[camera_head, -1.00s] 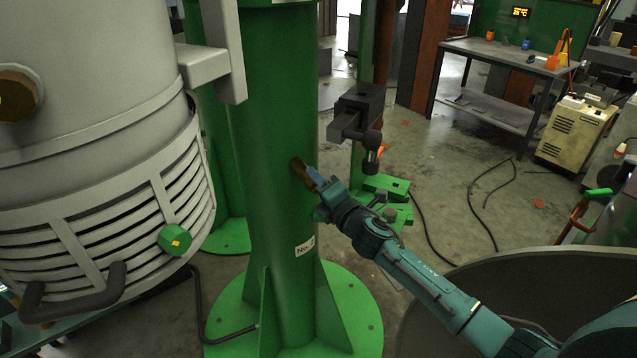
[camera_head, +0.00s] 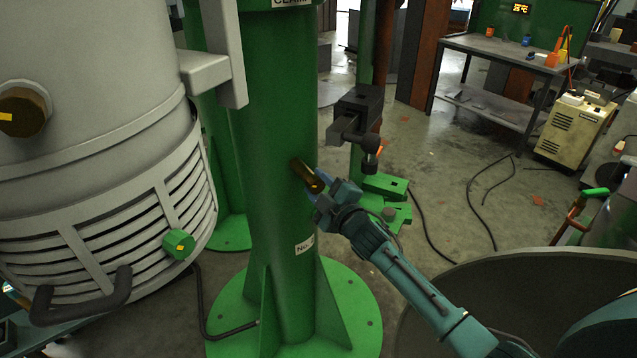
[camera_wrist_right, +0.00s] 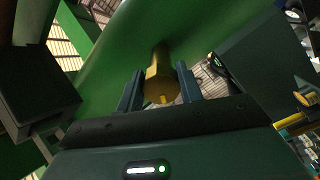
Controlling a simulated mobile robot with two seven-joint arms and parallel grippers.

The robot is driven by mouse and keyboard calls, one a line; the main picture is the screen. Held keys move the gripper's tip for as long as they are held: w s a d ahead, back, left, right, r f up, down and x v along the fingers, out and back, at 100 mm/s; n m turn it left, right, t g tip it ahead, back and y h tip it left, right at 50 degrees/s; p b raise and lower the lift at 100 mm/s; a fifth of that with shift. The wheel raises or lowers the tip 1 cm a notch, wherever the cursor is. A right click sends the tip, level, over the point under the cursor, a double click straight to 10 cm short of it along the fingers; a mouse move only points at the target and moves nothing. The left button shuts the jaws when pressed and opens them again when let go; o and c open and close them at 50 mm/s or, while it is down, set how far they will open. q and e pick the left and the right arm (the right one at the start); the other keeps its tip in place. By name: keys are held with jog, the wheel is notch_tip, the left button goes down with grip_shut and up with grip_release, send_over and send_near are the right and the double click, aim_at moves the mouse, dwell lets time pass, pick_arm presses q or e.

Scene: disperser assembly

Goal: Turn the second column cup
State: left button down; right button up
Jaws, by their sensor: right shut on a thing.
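The column cup is a brass-coloured cylinder (camera_head: 305,175) that sticks out from the right side of the green column (camera_head: 265,120). A partly hidden label starting with "No." is on the column below it. My right gripper (camera_head: 318,185) is at the cup's outer end, its blue fingers around it. In the right wrist view the brass cup (camera_wrist_right: 160,78) lies between the two fingers (camera_wrist_right: 160,92), with the green column behind it. My right gripper is shut on the cup. My left gripper is not in view.
A large grey vessel with a slatted lower band (camera_head: 100,235) fills the left side. A black vise-like device (camera_head: 357,115) stands just behind my right gripper. A large round bowl-like rim (camera_head: 480,285) is at the lower right. A workbench (camera_head: 510,55) stands at the back.

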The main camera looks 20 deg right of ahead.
jog(key=m, duration=0.5)
jog(key=shift+m, duration=0.3)
jog(key=m, duration=0.4)
jog(key=shift+a+m, duration=0.15)
jog(key=shift+m, duration=0.25)
jog(key=o, duration=1)
jog(key=shift+f, duration=0.1)
jog(key=shift+s, duration=0.15)
jog(key=b+v, duration=0.1)
jog(key=v, duration=1.2)
